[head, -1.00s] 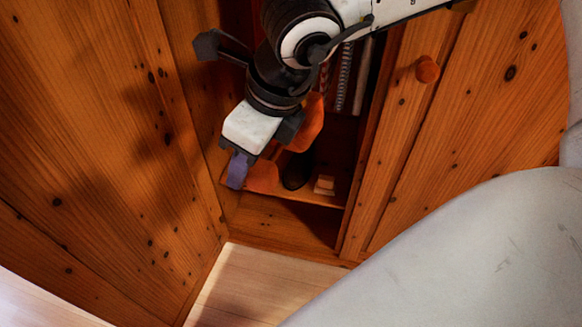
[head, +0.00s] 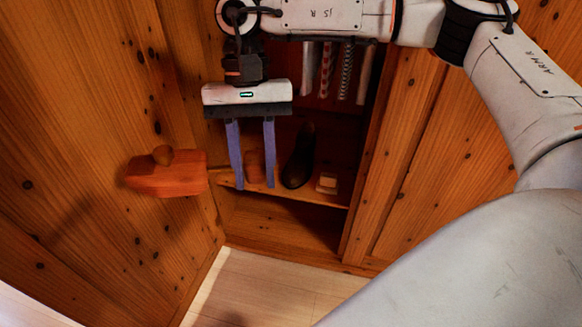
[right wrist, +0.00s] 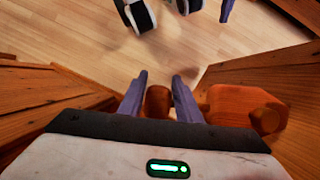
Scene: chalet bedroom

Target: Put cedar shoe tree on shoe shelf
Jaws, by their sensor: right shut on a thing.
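The cedar shoe tree is orange-brown wood. Its block with a small knob (head: 165,176) sticks out left of my right gripper (head: 250,186) in the head view. A rounded brown part shows between the two purple fingers, and any joining piece is hidden by a finger. The wrist view shows that part between the fingertips (right wrist: 159,76) and the block (right wrist: 238,106) to the right. My right gripper is shut on it, in front of the cupboard opening. The shoe shelf (head: 310,196) lies low inside the cupboard. One purple finger of my left gripper (right wrist: 227,9) shows at the wrist view's top.
Clothes (head: 345,72) hang above. The pale floor (head: 265,285) in front is clear.

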